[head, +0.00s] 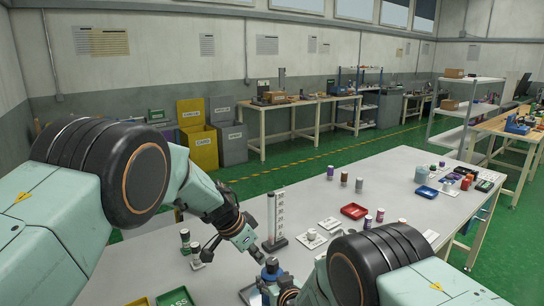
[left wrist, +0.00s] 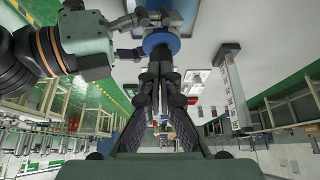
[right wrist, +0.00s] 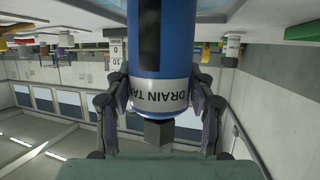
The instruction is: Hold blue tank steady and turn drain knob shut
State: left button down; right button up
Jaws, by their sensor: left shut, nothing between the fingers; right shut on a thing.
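The blue tank (head: 271,273) stands at the near edge of the grey table. In the right wrist view it is a blue cylinder (right wrist: 178,45), upside down, with a white "DRAIN TANK" label. A grey faceted knob (right wrist: 158,132) sits at its label end. My right gripper (right wrist: 162,95) has its fingers on both sides of the tank, shut on it. My left gripper (head: 257,256) is shut and empty, just beside the tank's top. In the left wrist view its closed fingertips (left wrist: 160,62) lie close to the blue rim (left wrist: 161,41); whether they touch is unclear.
A white upright gauge board (head: 277,218) stands just behind the tank. A red tray (head: 354,211) and small jars are farther right.

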pick_arm(q)
jog(key=shift+f, duration=1.45)
jog(key=shift+w+d, duration=0.35)
jog(key=shift+d, duration=0.05)
jog(key=shift+w, duration=0.2)
jog(key=shift+a+r, duration=0.1)
jog(key=shift+a, duration=0.05)
dwell(0.5)
send_near(267, 268)
jog(key=shift+w+d, duration=0.7)
jog(key=shift+d, duration=0.05)
jog(key=shift+r, duration=0.25)
